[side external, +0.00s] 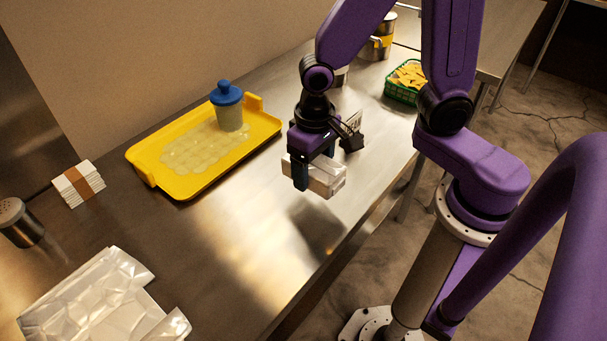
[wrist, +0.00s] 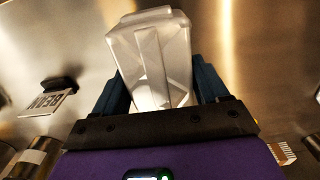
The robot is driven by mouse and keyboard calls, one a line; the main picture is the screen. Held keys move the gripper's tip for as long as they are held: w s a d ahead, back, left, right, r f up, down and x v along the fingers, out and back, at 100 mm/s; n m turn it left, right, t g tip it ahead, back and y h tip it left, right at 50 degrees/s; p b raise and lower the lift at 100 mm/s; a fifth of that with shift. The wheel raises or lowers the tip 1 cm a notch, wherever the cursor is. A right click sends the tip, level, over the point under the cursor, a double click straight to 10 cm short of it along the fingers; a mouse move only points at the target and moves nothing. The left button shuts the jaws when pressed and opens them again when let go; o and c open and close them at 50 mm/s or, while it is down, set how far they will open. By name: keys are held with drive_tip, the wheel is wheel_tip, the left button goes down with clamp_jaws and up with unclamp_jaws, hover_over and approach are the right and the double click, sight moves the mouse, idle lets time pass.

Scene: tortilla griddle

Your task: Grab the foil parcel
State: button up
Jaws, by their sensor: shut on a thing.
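The foil parcel (side external: 326,177) is a silvery, folded box-like packet. My gripper (side external: 309,176) is shut on it and holds it above the steel table, with a dark shadow on the table below. In the wrist view the parcel (wrist: 152,62) sits between the two dark blue fingers (wrist: 160,85), one on each side. Its folded seam faces the camera. The parcel's far side is hidden.
A yellow tray (side external: 180,185) holds a blue-lidded cup (side external: 229,110). Crumpled foil (side external: 95,300) lies at the front left, near a banded napkin stack (side external: 78,184) and shaker (side external: 18,222). A green basket (side external: 404,92) and tins (side external: 376,47) stand behind. The table's middle is clear.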

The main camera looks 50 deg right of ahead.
sight(343, 168)
drive_tip(key=s+r, duration=0.1)
drive_tip(key=s+d+r, duration=0.1)
drive_tip(key=s+r, duration=0.1)
drive_tip(key=s+d+r, duration=0.1)
drive_tip(key=s, duration=0.1)
drive_tip(key=shift+s+d+r, duration=0.1)
drive_tip(key=shift+s+r, duration=0.05)
drive_tip(key=shift+r, duration=0.15)
drive_tip(key=s+d+r, duration=0.2)
drive_tip(key=s, duration=0.3)
drive_tip(key=shift+s+d+r, duration=0.15)
drive_tip(key=shift+s+r, duration=0.15)
